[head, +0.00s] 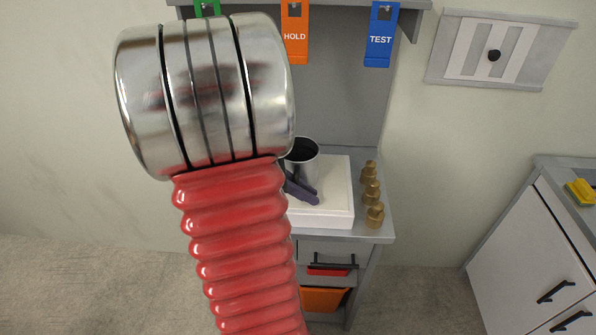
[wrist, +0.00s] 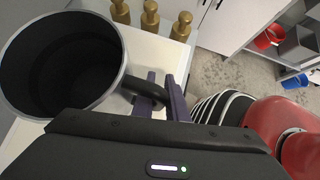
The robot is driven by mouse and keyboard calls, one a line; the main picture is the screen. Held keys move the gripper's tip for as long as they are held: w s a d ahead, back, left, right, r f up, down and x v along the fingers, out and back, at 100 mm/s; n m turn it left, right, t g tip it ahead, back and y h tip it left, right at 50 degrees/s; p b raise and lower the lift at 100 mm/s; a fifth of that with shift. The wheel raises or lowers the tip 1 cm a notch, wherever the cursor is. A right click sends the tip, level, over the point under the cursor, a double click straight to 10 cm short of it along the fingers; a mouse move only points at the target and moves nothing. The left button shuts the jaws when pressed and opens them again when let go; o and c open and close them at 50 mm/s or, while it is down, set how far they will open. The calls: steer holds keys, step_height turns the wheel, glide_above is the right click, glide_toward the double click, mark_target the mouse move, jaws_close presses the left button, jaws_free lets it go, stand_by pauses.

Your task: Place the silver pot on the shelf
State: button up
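The silver pot (head: 302,158) stands upright on a white block on the grey bench, partly hidden by my arm in the head view. The wrist view shows the pot (wrist: 60,62) at upper left, with a dark, empty-looking inside and a dark handle (wrist: 122,62) toward my fingers. My gripper (head: 305,190) has purple fingers low beside the pot. In the wrist view my gripper (wrist: 163,88) has its fingers close together at the handle, a narrow gap between them. Whether they grip the handle is unclear. A grey shelf (head: 340,4) crosses the top of the head view.
The white block (head: 335,195) lies under the pot. Several brass pieces (head: 371,190) line the bench's right side. Orange HOLD (head: 294,35) and blue TEST (head: 381,40) tags hang below the shelf, with a green one (head: 207,8). A white cabinet (head: 530,240) stands right, across open floor.

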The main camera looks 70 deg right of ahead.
mark_target(308, 164)
jaws_close()
steer(key=shift+r, duration=0.15)
step_height(308, 164, up, 10)
steer(key=shift+f, duration=0.1)
stand_by(0.6)
steer(key=shift+w, duration=0.1)
stand_by(0.4)
